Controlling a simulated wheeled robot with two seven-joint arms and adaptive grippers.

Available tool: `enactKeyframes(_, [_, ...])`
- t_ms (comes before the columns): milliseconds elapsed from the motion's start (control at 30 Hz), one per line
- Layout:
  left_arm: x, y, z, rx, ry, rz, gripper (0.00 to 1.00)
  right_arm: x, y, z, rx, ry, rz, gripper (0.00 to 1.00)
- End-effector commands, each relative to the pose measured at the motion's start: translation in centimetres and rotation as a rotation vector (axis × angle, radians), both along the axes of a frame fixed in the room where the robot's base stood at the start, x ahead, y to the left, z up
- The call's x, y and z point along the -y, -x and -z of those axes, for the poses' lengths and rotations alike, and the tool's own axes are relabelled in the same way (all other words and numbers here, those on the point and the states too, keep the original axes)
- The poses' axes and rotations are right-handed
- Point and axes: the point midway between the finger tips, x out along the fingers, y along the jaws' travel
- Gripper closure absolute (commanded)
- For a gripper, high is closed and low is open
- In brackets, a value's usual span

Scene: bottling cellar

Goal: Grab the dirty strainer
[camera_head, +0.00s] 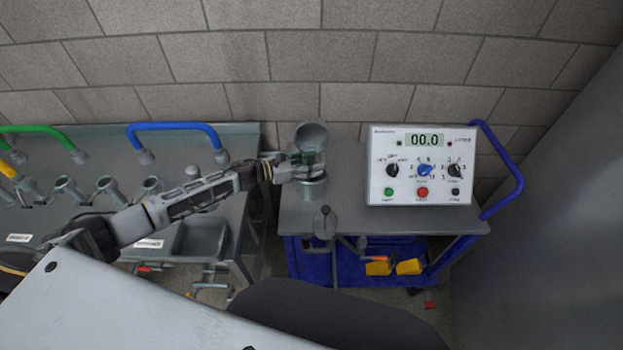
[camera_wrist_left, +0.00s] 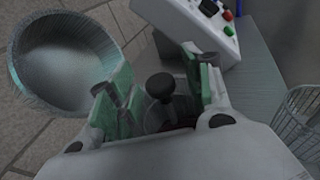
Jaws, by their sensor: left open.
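My left gripper (camera_head: 297,168) reaches in from the left over the cart's left end. In the left wrist view its green-padded fingers (camera_wrist_left: 160,84) are apart, with a dark round knob (camera_wrist_left: 160,86) showing between them; I cannot tell whether they touch it. A grey, round, open metal vessel (camera_head: 311,136) stands just beyond the gripper and shows large at left in the wrist view (camera_wrist_left: 62,62). A wire-mesh basket, like a strainer (camera_wrist_left: 302,118), is partly cut off at the wrist view's right edge. I cannot tell which is the dirty strainer. My right gripper is not in view.
The grey cart top (camera_head: 375,222) carries a white control box (camera_head: 420,166), with bare surface in front. A grey pot (camera_head: 312,188) and a small dark-topped vessel (camera_head: 325,222) stand near the gripper. A bench (camera_head: 100,222) with pipes lies left; a block wall stands behind.

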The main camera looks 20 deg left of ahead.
Motion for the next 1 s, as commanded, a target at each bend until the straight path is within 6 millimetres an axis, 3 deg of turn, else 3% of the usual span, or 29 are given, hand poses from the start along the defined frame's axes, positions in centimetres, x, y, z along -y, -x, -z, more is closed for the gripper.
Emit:
enactKeyframes(167, [-0.01,0.01,-0.01,0.000,0.000,0.000,0.51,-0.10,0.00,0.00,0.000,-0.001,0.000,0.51])
enactKeyframes(533, [-0.01,0.01,-0.01,0.000,0.000,0.000,0.99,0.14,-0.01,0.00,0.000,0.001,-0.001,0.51])
enactKeyframes(1000, [-0.01,-0.03,-0.20,0.002,0.001,0.000,1.00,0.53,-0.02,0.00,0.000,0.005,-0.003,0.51])
